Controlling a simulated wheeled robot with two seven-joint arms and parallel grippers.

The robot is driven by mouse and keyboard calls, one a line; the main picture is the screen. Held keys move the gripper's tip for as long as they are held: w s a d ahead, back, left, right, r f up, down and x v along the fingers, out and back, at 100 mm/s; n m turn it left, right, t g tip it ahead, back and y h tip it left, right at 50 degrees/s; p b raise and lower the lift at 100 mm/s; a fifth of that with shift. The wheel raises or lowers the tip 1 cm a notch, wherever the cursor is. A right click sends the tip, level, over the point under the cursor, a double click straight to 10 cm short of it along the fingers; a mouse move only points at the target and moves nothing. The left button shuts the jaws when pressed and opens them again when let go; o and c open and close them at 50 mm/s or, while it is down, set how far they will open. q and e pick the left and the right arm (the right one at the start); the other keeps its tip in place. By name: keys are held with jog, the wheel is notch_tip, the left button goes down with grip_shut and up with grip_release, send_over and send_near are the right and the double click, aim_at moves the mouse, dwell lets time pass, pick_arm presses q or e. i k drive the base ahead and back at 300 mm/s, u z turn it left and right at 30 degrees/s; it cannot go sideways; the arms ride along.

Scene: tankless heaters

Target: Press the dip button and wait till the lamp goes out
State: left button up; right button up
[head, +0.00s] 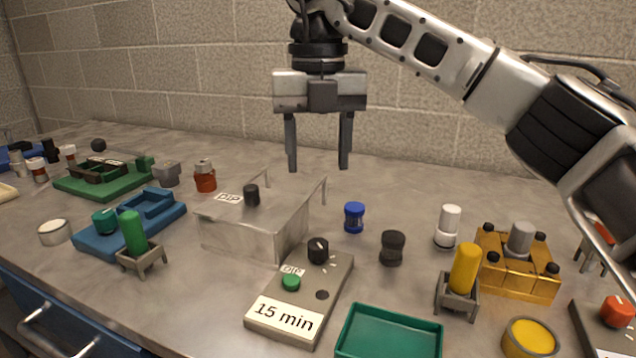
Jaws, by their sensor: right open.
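A grey control box (262,302) stands at the front middle of the counter, with a "15 min" label on its front. On its top are a green round button (291,282) beside a small DIP label, a black knob (318,250) and a flat dark disc (322,295). The disc may be the lamp; it looks unlit. Behind the box is a clear tank (250,232) with a DIP label and a black knob (252,195) on top. My right gripper (318,167) is open and empty, pointing down, high above and behind the box. My left gripper is out of view.
Blue (354,217) and dark (392,247) small containers stand right of the tank. A green tray (388,335) lies right of the box. A yellow block (515,265) and a yellow cylinder in a stand (464,270) are further right. A blue fixture (100,242) is left.

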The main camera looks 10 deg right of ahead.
aim_at(292, 281)
jog(key=k, duration=1)
